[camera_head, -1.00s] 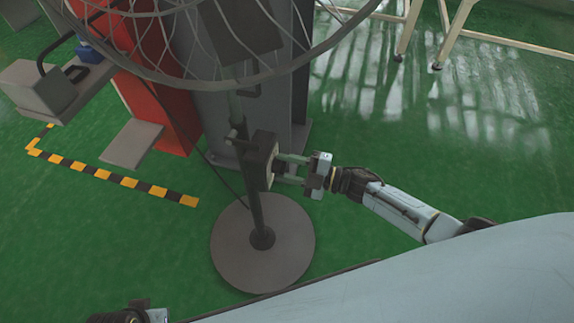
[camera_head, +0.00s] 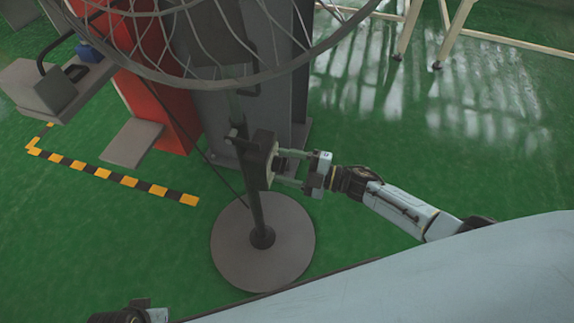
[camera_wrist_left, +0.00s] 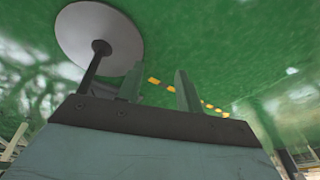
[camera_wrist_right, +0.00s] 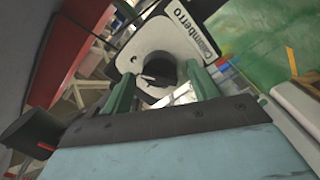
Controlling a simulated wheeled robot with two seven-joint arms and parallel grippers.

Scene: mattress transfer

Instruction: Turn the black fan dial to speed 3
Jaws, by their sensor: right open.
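The black fan dial (camera_wrist_right: 160,70) sits on the pale face of the fan's control box (camera_wrist_right: 185,38), which carries a "Calamberro" label. A small light mark shows on the dial's left side; I cannot read the speed setting. In the head view the control box (camera_head: 262,160) is on the fan's pole (camera_head: 255,208). My right gripper (camera_head: 281,168) is open, its green fingers on either side of the dial; I cannot tell whether they touch it. My left gripper (camera_wrist_left: 157,78) is open and empty, away from the fan; its fingers are out of the head view.
The fan's round base (camera_head: 262,265) stands on the green floor, with its wire cage (camera_head: 190,75) above. A red and grey machine (camera_head: 165,95) is behind it. Yellow-black tape (camera_head: 115,179) marks the floor at left.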

